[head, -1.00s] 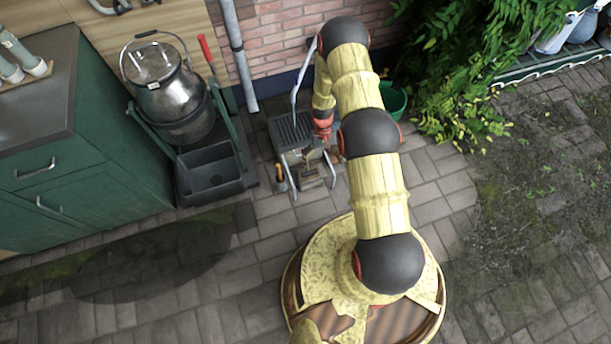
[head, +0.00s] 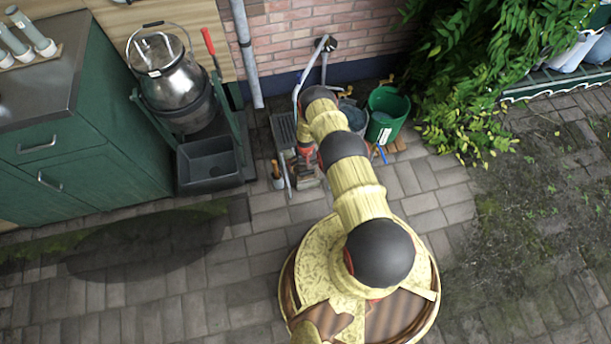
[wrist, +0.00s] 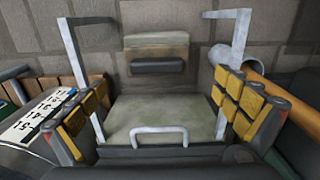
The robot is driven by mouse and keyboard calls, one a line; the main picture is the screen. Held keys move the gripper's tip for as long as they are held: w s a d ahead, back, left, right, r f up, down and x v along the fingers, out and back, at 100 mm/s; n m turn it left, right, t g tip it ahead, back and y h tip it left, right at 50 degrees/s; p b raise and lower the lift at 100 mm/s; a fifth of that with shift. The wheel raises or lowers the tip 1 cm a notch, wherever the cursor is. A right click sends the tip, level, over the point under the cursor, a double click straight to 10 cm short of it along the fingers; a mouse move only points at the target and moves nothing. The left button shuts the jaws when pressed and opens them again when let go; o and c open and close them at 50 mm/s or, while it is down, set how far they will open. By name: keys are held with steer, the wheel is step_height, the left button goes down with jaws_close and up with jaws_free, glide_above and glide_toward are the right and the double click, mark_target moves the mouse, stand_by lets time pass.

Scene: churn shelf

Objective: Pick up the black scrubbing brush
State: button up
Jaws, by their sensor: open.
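In the wrist view, a dark black bar-like thing (wrist: 157,65) lies against a pale tan block (wrist: 157,42), beyond my fingers and near the middle. It may be the black scrubbing brush, but I cannot tell for sure. My gripper (wrist: 160,88) is open, with yellow-padded fingers at left and right and nothing held between them. A pale greenish panel with a white handle (wrist: 160,133) lies low between the fingers. In the head view, my gripper (head: 305,160) is over the small metal rack (head: 283,127) by the wall and hides part of it. No brush is clearly visible there.
Pale metal bars (wrist: 82,60) rise close to both fingers in the wrist view. A wooden handle and a grey tube (wrist: 226,58) are at right. A green bucket (head: 387,115), a dark basin (head: 210,163) and a metal churn (head: 165,75) flank the rack. Paving in front is clear.

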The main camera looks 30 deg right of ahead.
mark_target(307, 172)
steer(key=f+b, duration=0.1)
steer(key=f, duration=0.1)
steer(key=f+b, duration=0.1)
steer(key=f, duration=0.1)
steer(key=f+b, duration=0.1)
steer(key=f, duration=0.2)
steer(key=shift+s+d, duration=0.2)
steer(key=shift+s, duration=0.05)
steer(key=shift+r, duration=0.1)
steer(key=shift+c, duration=0.7)
steer(key=shift+s, duration=0.1)
steer(key=c, duration=1.5)
steer(key=shift+c, duration=0.4)
